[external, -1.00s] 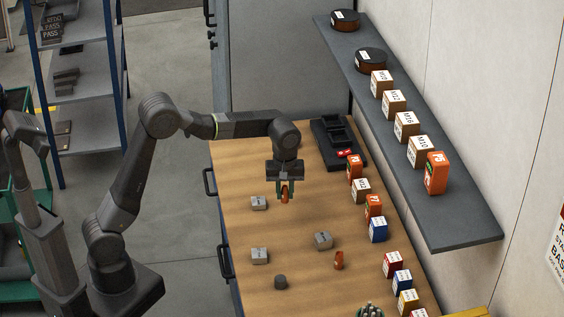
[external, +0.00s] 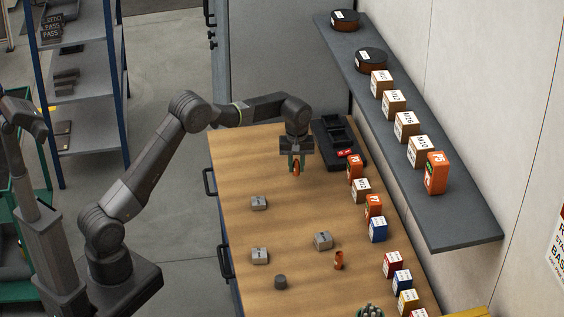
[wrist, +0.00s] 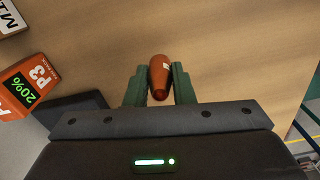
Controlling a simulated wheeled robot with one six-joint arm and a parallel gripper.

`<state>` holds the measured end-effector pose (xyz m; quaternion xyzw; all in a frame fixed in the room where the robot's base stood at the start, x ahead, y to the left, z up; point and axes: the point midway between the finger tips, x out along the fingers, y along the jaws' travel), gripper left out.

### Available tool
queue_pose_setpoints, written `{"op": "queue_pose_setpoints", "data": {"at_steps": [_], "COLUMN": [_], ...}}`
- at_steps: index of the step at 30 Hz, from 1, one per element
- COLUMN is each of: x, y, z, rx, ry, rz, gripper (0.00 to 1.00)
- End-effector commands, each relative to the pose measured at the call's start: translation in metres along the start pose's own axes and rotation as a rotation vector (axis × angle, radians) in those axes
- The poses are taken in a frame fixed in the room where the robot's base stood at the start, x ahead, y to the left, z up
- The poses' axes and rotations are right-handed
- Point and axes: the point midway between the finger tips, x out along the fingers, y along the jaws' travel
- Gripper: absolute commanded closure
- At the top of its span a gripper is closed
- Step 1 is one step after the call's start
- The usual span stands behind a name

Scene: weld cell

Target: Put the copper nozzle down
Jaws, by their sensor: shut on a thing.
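The copper nozzle (wrist: 160,76) is held between the two green fingers of my gripper (wrist: 159,86) in the wrist view. In the external view my gripper (external: 296,168) points down over the far part of the wooden bench (external: 240,165), with the copper nozzle (external: 296,170) between its fingers. The gripper is left of the black tray (external: 340,140). I cannot tell exactly how high the nozzle is above the bench. A second copper-coloured piece (external: 339,260) stands on the nearer part of the bench.
Grey blocks (external: 259,203) and a dark cylinder (external: 280,282) stand on the bench. Orange P3 boxes (external: 355,166) and other small boxes line its right side. A shelf (external: 450,215) overhangs the right. The bench left of the gripper is clear.

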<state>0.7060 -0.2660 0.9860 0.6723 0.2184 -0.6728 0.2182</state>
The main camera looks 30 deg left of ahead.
Motion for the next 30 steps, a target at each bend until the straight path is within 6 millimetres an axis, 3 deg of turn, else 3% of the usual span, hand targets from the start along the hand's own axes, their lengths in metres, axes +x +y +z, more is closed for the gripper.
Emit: {"op": "queue_pose_setpoints", "data": {"at_steps": [11,22,23,25,26,30], "x": [0.040,0.046,0.045,0.045,0.045,0.045], "y": [0.000,0.000,0.000,0.000,0.000,0.000], "z": [0.001,0.001,0.001,0.001,0.001,0.001], "rx": [0.000,0.000,0.000,0.000,0.000,0.000], "ry": [-0.001,0.000,0.000,0.000,0.000,0.000], "rz": [-0.002,0.000,0.001,0.000,0.000,0.000], "gripper": [1.00,1.00,0.74,0.60,0.56,0.56]}}
